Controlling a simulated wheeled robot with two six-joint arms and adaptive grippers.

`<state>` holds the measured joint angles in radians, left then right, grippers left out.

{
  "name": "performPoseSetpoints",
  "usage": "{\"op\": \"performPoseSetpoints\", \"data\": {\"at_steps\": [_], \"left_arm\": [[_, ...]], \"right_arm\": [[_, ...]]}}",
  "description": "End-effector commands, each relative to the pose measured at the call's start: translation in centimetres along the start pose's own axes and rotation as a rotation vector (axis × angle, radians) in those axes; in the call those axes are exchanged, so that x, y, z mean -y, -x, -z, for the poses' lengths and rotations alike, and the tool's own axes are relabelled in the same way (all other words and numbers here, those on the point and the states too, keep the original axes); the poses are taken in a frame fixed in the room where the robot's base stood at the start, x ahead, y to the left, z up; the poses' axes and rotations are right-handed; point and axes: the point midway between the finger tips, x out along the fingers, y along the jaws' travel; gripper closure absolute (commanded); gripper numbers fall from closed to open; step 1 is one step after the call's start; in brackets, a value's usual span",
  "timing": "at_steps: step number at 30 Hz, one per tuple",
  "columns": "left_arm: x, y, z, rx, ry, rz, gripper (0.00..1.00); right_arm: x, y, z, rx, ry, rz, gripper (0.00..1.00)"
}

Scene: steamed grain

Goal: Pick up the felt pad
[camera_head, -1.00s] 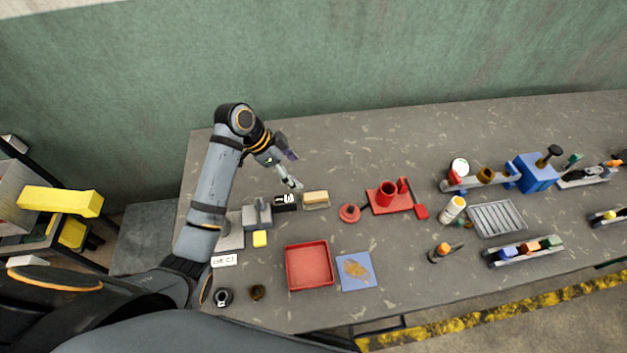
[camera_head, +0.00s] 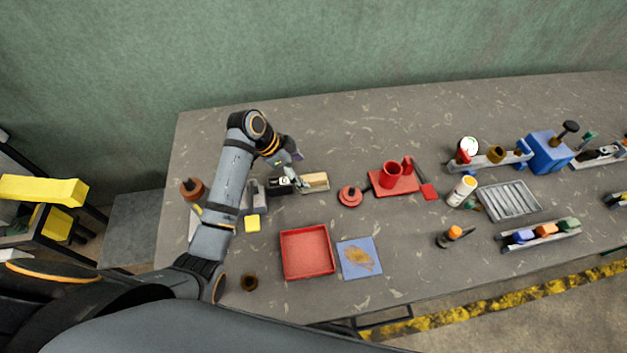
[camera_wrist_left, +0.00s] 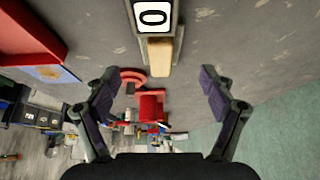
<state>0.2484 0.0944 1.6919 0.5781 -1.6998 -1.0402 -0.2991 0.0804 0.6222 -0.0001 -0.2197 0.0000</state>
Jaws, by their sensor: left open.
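A tan, block-shaped pad (camera_head: 315,182), which looks like the felt pad, lies on the table just right of a small black block with a white label (camera_head: 281,185). In the left wrist view the tan pad (camera_wrist_left: 159,58) sits at upper centre, beyond the open fingers, with the labelled block (camera_wrist_left: 153,18) against its end. My left gripper (camera_head: 295,165) is close above and behind the labelled block and the pad. Its fingers (camera_wrist_left: 157,78) are spread wide with nothing between them. My right gripper is not in view.
A red tray (camera_head: 307,252) and a blue sheet with a brown patch (camera_head: 359,258) lie in front. A red round piece (camera_head: 350,196) and a red stand with a cup (camera_head: 392,176) are to the right. A yellow block (camera_head: 252,223) is near my arm. The table behind is clear.

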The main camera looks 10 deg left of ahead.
Motion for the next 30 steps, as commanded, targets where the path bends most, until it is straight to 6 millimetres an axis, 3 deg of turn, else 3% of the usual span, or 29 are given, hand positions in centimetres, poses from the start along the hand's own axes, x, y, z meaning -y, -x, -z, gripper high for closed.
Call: {"op": "performPoseSetpoints", "data": {"at_steps": [8,12,16,23,30], "left_arm": [[-0.1,-1.4,0.4,0.0,0.001,-0.002,0.17],[-0.1,-3.7,1.3,-0.001,0.0,-0.004,0.17],[-0.1,-5.6,1.0,0.001,-0.001,-0.001,0.17],[0.0,-6.0,0.9,0.002,-0.001,0.002,0.17],[0.0,-6.0,0.9,0.002,-0.001,0.001,0.45]], "right_arm": [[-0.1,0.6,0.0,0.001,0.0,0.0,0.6],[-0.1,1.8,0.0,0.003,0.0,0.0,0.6],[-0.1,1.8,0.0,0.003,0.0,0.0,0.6],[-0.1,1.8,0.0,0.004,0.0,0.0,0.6],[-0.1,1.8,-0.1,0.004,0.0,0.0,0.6]]}}
